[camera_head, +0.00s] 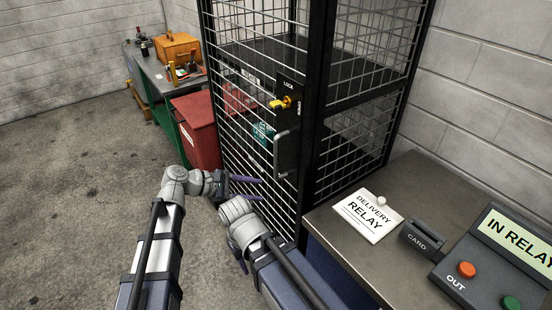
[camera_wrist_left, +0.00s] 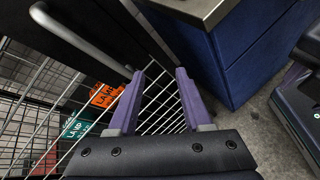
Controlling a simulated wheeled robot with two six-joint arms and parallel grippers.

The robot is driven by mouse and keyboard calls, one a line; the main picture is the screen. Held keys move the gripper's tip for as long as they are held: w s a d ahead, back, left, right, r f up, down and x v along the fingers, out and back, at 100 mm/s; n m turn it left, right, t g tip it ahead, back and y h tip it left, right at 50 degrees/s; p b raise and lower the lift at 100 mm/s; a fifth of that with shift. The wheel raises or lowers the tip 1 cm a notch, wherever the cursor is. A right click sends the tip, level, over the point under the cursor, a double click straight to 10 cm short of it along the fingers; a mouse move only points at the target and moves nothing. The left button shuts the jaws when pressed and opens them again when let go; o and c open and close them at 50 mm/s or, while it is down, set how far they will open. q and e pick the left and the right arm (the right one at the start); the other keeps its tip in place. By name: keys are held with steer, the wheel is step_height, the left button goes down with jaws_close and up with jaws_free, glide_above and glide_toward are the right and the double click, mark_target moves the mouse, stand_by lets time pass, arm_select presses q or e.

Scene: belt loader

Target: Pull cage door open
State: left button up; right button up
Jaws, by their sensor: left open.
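The black-framed wire cage door (camera_head: 243,110) stands in the middle of the head view and looks shut. Its grey bar handle (camera_head: 285,153) sits below a black LOCK plate with a yellow key (camera_head: 281,103). My left gripper (camera_head: 262,188) is open and empty, below and left of the handle. In the left wrist view the handle (camera_wrist_left: 80,38) runs from the upper left, its end near the left fingertip and outside the jaws (camera_wrist_left: 160,74). My right arm's wrist is low in the head view; its fingers are mostly hidden.
A counter (camera_head: 420,175) at the right holds a DELIVERY RELAY card (camera_head: 368,214), a CARD slot (camera_head: 422,238) and a button box (camera_head: 490,270). A red bin (camera_head: 198,128) and a workbench (camera_head: 160,75) stand left of the cage. The floor at left is clear.

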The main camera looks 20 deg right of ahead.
arm_select(q)
steer(key=w+d+r+n+t+h+b, duration=0.1)
steer(key=w+r+n+t+h+b, duration=0.1)
steer(key=w+r+n+h, duration=0.4)
steer(key=w+d+r+n+y, duration=0.1)
steer(key=d, duration=0.7)
steer(key=shift+w+r, duration=0.2)
steer(key=shift+w, duration=0.15)
jaws_close()
stand_by(1.0)
